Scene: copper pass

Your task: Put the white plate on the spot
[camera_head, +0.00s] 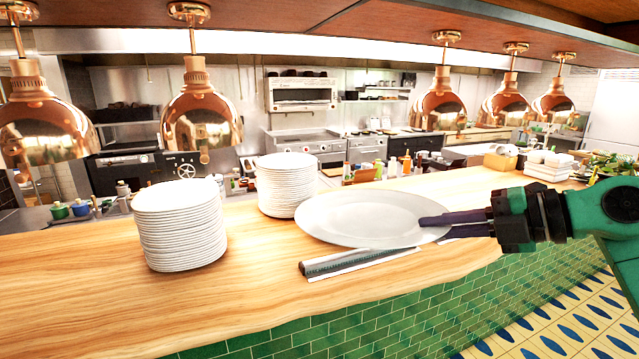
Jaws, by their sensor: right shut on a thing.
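The white plate (350,217) is a large round plate over the wooden counter, right of the middle of the view. My right gripper (436,226) reaches in from the right and is shut on the plate's right rim. One dark finger lies over the rim and the other shows below it. I cannot tell whether the plate touches the counter or hangs just above it. No marked spot is clearly visible; the plate hides the counter under it. My left gripper is not in view.
Two stacks of white plates, a near one (183,232) and a farther one (285,188), stand left of the plate. A dark ribbed roll on a white strip (352,262) lies before it. Copper lamps (201,122) hang above. The wooden counter (90,290) is clear at front left.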

